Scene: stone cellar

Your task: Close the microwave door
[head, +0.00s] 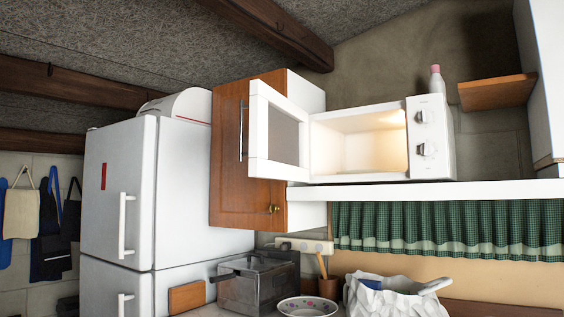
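A white microwave (432,150) stands on a white shelf (430,190) in the right half of the head view. Its door (257,125) is swung wide open to the left, showing a white frame around a grey window. The lit cavity (360,145) looks empty. Two round knobs are on the panel at its right. Neither of my grippers shows in this view.
A wooden cabinet door (228,150) stands behind the microwave door, left of it. A white fridge (120,195) is further left. A pink-capped bottle (436,80) rises behind the microwave. Below are a metal box (255,287), a bowl (307,307) and a white bag (395,300).

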